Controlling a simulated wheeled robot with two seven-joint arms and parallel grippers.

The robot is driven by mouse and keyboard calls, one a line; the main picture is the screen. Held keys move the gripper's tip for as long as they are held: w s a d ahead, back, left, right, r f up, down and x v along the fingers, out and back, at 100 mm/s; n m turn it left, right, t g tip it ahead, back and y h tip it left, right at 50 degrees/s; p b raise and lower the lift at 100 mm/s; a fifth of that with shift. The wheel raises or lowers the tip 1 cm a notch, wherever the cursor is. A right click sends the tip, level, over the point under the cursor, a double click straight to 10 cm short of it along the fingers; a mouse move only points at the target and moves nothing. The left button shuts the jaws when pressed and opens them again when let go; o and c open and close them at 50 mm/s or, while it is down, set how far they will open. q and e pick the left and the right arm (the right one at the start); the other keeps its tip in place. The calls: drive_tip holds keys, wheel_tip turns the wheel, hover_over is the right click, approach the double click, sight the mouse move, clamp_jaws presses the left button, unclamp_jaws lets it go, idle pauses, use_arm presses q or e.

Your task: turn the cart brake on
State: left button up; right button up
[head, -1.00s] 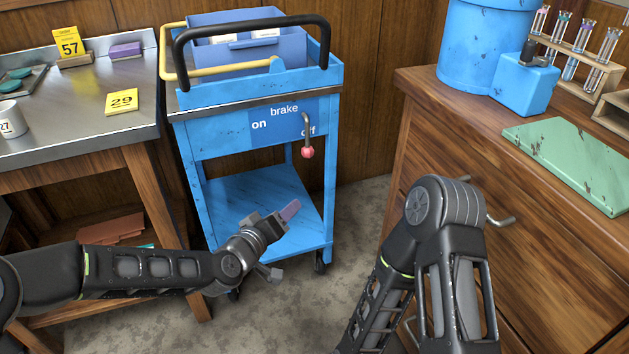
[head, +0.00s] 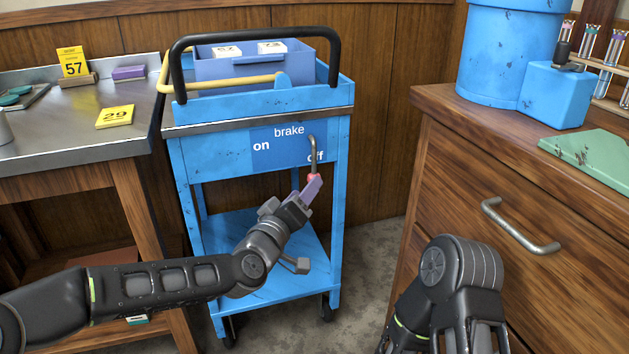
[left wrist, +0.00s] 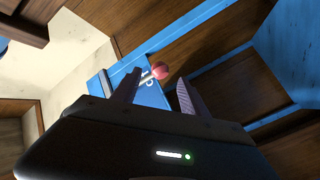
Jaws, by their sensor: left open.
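The blue cart (head: 200,155) stands between the metal-topped table and the wooden cabinet. Its front panel carries a brake label (head: 283,147) with "on" at left and "off" at right. The brake lever (head: 313,150) hangs down at the "off" side, with a red knob (head: 312,178) at its lower end. My left gripper (head: 306,193) is open just below and in front of the knob, which it partly hides. In the left wrist view the knob (left wrist: 160,70) shows just beyond and between the open fingers (left wrist: 158,97). My right arm is at lower right; its gripper is out of view.
A black handle (head: 255,36) and a yellow bar (head: 220,83) rise over the cart's top, which holds a blue-grey bin (head: 265,65). The wooden cabinet (head: 470,200) with a metal drawer handle (head: 520,228) stands close at right. The metal-topped table (head: 60,135) is at left.

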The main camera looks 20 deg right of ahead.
sight(314, 163)
use_arm(q)
drive_tip(key=shift+b+x, duration=0.65)
drive_tip(key=shift+x, duration=2.55)
drive_tip(key=shift+c, duration=0.3)
clamp_jaws()
drive_tip(key=shift+a, duration=0.1)
